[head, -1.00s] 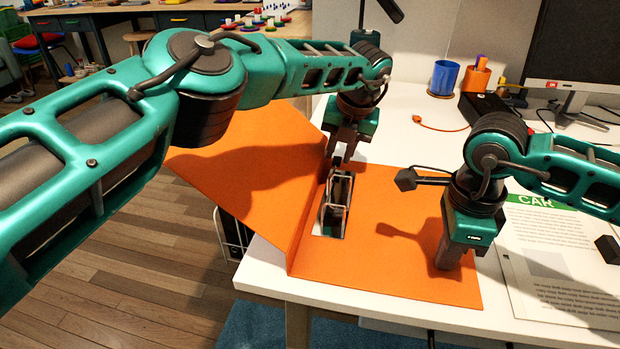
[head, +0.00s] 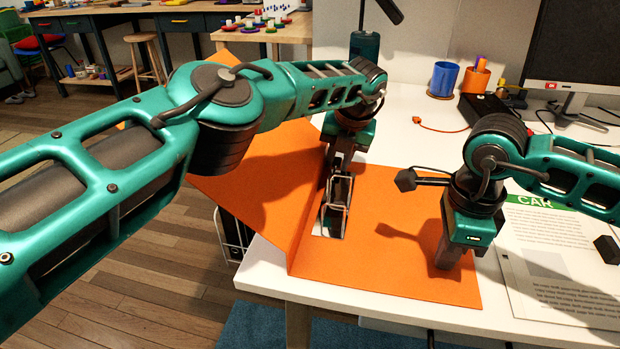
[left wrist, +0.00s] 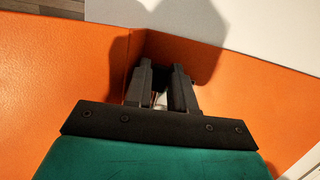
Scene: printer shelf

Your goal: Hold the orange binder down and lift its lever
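The orange binder (head: 400,266) lies open on the white desk. Its left cover (head: 255,215) slopes up and reaches past the desk's left edge. The metal lever mechanism (head: 334,215) sits on the flat side near the spine; the lever itself is hard to make out. My left gripper (head: 335,178) points down at the far end of the mechanism. In the left wrist view its fingers (left wrist: 162,72) stand a little apart, with a bit of the mechanism partly hidden between them. My right gripper (head: 446,266) is shut, with its tips down at the binder's flat right side.
Printed sheets (head: 560,260) lie right of the binder. A blue cup (head: 443,79), an orange cup (head: 474,80), a black box (head: 486,109) and a monitor (head: 575,50) stand behind.

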